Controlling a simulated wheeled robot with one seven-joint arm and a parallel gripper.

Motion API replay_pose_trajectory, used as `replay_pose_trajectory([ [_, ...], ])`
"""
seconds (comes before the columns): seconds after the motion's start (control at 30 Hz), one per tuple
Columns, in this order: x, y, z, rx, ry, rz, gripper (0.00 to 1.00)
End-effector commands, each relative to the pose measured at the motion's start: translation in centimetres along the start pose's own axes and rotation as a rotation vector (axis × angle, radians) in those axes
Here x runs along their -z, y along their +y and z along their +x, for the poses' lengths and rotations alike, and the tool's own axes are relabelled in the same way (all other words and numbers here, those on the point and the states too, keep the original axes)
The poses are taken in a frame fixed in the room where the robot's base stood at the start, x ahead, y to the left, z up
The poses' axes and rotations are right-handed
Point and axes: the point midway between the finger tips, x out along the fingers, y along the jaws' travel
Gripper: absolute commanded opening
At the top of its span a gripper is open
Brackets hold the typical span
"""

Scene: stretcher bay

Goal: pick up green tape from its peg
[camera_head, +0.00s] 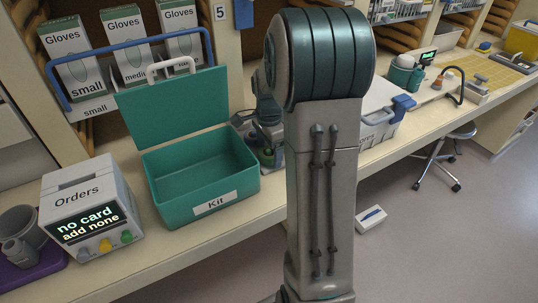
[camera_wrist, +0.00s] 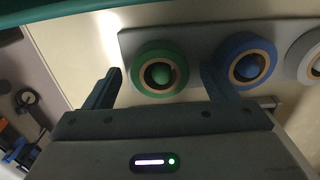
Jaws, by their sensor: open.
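In the wrist view, the green tape (camera_wrist: 160,47) is a roll with a tan core, sitting around a peg with a green rounded end (camera_wrist: 161,73). The peg stands on a pale rack plate. My gripper (camera_wrist: 162,73) is open, with one finger on each side of the green tape in the picture. Nothing is held between the fingers. The right finger overlaps the left edge of the blue tape (camera_wrist: 228,52). I cannot tell how far the fingertips are from the roll. In the head view my arm hides most of the gripper area.
A white roll (camera_wrist: 311,68) sits right of the blue one. In the head view, an open, empty green Kit box (camera_head: 165,203) stands on the counter left of my arm. An Orders box (camera_head: 60,190) reads "no card add none". Glove boxes (camera_head: 70,65) stand behind.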

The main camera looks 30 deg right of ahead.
Motion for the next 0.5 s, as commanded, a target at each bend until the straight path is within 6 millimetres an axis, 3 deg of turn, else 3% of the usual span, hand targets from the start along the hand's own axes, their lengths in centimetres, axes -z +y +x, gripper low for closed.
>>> replay_pose_trajectory([
  [0.03, 0.01, 0.0, -0.02, 0.0, 0.0, 0.0, 0.74],
  [0.2, 0.01, -0.01, -0.03, 0.0, 0.0, 0.0, 0.31],
  [0.5, 0.02, -0.02, -0.15, 0.001, 0.001, 0.0, 0.31],
])
